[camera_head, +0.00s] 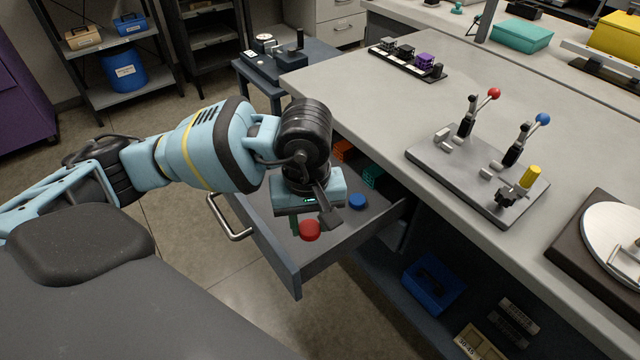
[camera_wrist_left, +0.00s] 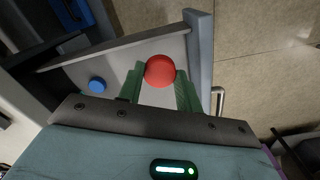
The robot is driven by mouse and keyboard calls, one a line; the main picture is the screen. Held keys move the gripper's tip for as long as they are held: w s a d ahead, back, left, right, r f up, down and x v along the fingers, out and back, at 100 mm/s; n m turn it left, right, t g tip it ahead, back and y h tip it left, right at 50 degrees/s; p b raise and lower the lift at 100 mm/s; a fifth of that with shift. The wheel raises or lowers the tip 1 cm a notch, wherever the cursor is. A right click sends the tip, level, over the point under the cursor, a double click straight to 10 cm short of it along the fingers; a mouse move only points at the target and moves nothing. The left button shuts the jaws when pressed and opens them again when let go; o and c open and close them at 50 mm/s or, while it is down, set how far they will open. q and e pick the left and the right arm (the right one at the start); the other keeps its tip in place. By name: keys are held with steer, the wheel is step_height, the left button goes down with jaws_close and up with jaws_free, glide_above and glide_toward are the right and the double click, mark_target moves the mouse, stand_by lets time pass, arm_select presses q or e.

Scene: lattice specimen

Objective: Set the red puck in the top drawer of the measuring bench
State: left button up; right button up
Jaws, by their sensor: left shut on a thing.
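The red puck (camera_head: 310,231) is held between the green fingers of my left gripper (camera_head: 303,224). In the left wrist view the puck (camera_wrist_left: 160,71) sits at the fingertips, with one finger on each side. The measuring bench's top drawer (camera_head: 270,240) is pulled open, and the puck is over its inside, near the front panel. I cannot tell how far the puck is from the drawer floor. The drawer floor also shows in the left wrist view (camera_wrist_left: 120,62). My right gripper is not in view.
A blue puck (camera_head: 357,201) lies in the drawer, with orange (camera_head: 344,150) and teal (camera_head: 372,177) items farther back. The drawer's handle (camera_head: 229,218) sticks out at the front. The bench top (camera_head: 390,110) carries a lever plate (camera_head: 470,180). A blue tray (camera_head: 433,283) lies below.

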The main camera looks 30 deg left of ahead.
arm_select(q)
steer(key=w+f+n+b, duration=0.1)
steer(key=n, duration=0.1)
steer(key=w+f+n+b, duration=0.1)
steer(key=f+n, duration=0.1)
steer(key=n, duration=0.1)
steer(key=w+f+n+b, duration=0.1)
steer(key=w+f+n, duration=0.1)
steer(key=shift+a, duration=0.25)
steer(key=shift+w+f+n, duration=0.25)
steer(key=shift+w+n, duration=0.15)
steer(key=shift+n, duration=0.5)
steer(key=w+a, duration=0.3)
steer(key=a, duration=0.1)
steer(key=w+a+f, duration=0.1)
steer(key=w+a, duration=0.1)
steer(key=a, duration=0.2)
steer(key=w+a, duration=0.3)
steer(key=a, duration=0.1)
steer(key=shift+w+f, duration=0.15)
steer(key=shift+w, duration=0.2)
steer(key=shift+w+a, duration=0.2)
steer(key=shift+a, duration=0.2)
steer(key=shift+w+a+f, duration=0.1)
steer(key=shift+a+f, duration=0.05)
steer(key=shift+f, duration=0.1)
step_height(320, 180, down, 3)
steer(key=shift+f, duration=0.1)
